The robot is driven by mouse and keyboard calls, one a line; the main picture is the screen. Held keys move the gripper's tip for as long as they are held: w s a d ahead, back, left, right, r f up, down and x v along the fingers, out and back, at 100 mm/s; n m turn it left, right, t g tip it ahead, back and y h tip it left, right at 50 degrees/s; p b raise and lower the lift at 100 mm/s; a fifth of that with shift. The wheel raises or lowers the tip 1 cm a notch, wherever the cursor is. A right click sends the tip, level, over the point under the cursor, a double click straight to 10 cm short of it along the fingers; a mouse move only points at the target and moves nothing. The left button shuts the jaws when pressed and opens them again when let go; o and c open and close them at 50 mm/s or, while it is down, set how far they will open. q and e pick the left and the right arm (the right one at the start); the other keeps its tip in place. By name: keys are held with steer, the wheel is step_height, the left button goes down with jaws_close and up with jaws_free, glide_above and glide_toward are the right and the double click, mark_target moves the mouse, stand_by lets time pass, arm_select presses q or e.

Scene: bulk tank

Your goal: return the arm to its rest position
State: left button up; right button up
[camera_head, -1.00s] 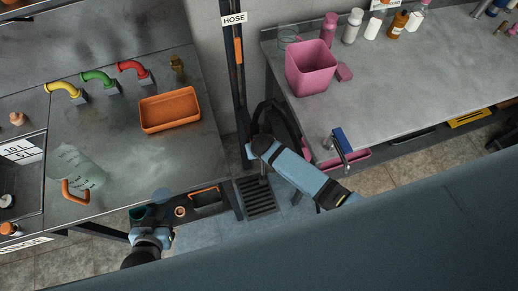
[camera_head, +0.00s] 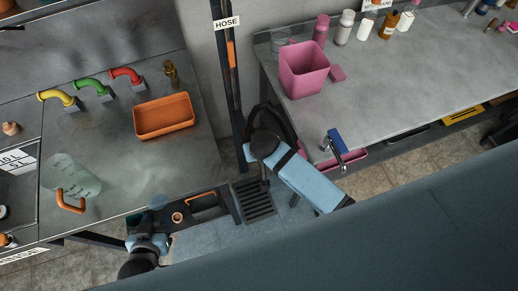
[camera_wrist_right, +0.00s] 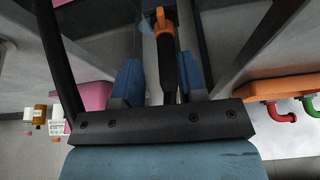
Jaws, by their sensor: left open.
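My left gripper (camera_head: 148,243) is in the head view at the lower left, by the front edge of the left counter. Its jaws are open and nothing shows between them. My right arm reaches down between the two counters in the head view, blue with a round black joint; its gripper is hidden there. In the right wrist view my right gripper (camera_wrist_right: 162,85) has two blue fingers spread apart. A black hose wand with an orange part (camera_wrist_right: 164,24) shows between them, with gaps on both sides.
The left counter holds an orange tray (camera_head: 164,116), a clear jug (camera_head: 72,176) and yellow, green and red taps. The right counter holds a pink bin (camera_head: 304,72), several bottles and a tap (camera_head: 336,143). A floor drain (camera_head: 254,199) lies between the counters.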

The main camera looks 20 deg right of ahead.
arm_select(q)
steer(key=shift+s+f, duration=0.15)
arm_select(e)
steer(key=shift+v, duration=1)
steer(key=s+d+n+t+y, duration=0.3)
steer(key=s+d+t, duration=0.3)
steer(key=s, duration=0.5)
steer(key=shift+s+d, duration=0.35)
steer(key=shift+d, duration=0.6)
arm_select(q)
steer(key=shift+w, duration=0.2)
arm_select(e)
steer(key=shift+r, duration=0.15)
arm_select(q)
steer(key=shift+w+r, duration=0.25)
